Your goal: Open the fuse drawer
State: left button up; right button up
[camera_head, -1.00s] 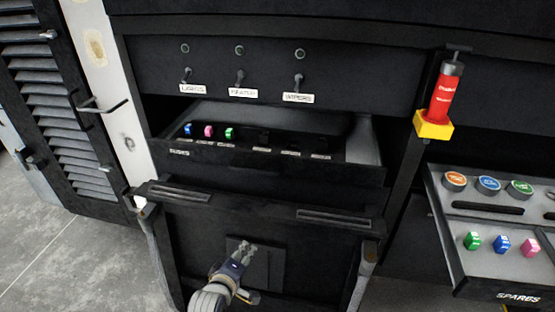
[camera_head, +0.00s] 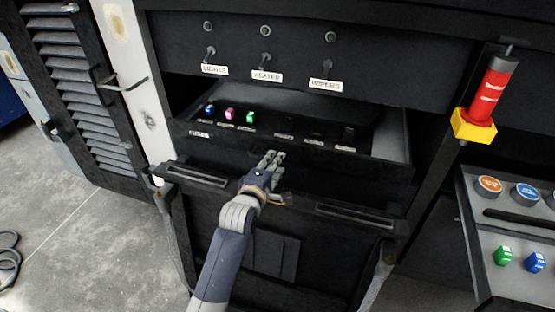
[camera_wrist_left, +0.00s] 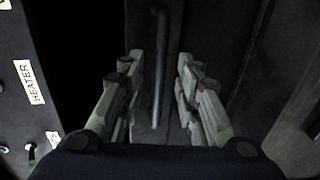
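The fuse drawer (camera_head: 300,158) is a dark tray standing partly out of the black cabinet, its inside visible from above. A blue fuse (camera_head: 209,110), a pink fuse (camera_head: 230,115) and a green fuse (camera_head: 250,117) stand in its left part. Several dark positions to their right show no coloured fuse. My left gripper (camera_head: 272,156) is at the middle of the drawer's front face. In the left wrist view the gripper (camera_wrist_left: 155,95) is open, with a dark bar-like handle (camera_wrist_left: 159,60) between its fingers; contact is not visible. My right gripper is not in view.
Labelled switches, including the heater switch (camera_head: 265,59), sit above the drawer. A slotted ledge (camera_head: 355,215) juts out below it. A red cylinder in a yellow holder (camera_head: 474,126) and a spares tray (camera_head: 482,270) are on the right. Grey floor (camera_head: 80,245) is open at left.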

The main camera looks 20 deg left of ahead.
pick_arm(q)
jog(key=shift+x, duration=1.6)
jog(key=shift+c, duration=0.2)
grip_shut()
